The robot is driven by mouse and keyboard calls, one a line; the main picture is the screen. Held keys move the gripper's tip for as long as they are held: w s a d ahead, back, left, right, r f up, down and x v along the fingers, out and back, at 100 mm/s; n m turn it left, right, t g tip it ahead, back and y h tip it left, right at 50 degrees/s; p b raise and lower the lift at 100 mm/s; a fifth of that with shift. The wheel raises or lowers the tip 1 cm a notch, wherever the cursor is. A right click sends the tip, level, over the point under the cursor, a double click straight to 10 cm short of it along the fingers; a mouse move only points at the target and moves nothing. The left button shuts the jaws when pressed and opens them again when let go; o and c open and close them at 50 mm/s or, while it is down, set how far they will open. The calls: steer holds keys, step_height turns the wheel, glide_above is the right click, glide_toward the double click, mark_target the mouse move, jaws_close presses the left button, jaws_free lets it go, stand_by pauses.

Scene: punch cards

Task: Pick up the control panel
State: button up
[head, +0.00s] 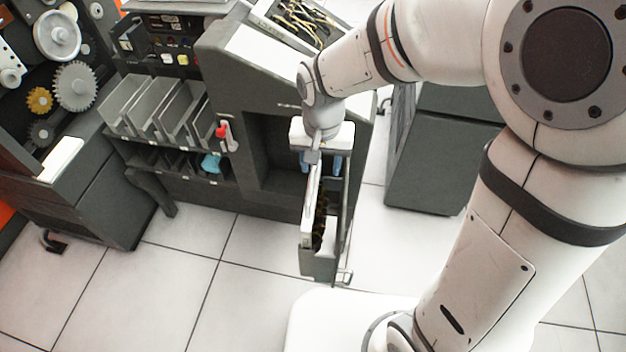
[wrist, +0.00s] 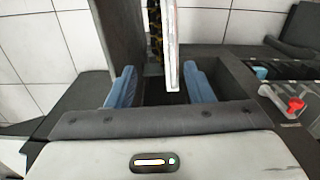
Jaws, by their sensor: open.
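The control panel (head: 309,215) is a thin upright board with a pale edge and yellow-and-black wiring on one face. It stands in a narrow dark holder (head: 318,266) at the front of the machine. My gripper (head: 320,162) is above the panel's far end, pointing down, with its blue fingers apart. In the wrist view the panel (wrist: 172,45) shows edge-on between the two fingers of my gripper (wrist: 162,90), with a gap on each side, nearer the right finger. The panel's lower part is hidden by the holder.
The dark machine (head: 270,75) stands behind, with wires in its top recess (head: 297,18). Left are card bins (head: 150,105) and a red-handled lever (head: 223,131). A dark cabinet (head: 440,150) stands right. Tiled floor (head: 180,290) is clear at the front left.

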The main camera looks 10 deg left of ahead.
mark_target(311, 180)
steer(key=shift+s+a+f, duration=0.15)
steer(key=shift+a+f, duration=0.7)
steer(key=shift+a, duration=0.1)
step_height(311, 180, down, 7)
steer(key=shift+f, duration=0.2)
steer(key=shift+c, duration=0.5)
jaws_close()
steer(key=shift+w+r, duration=0.15)
steer(key=shift+w, duration=0.05)
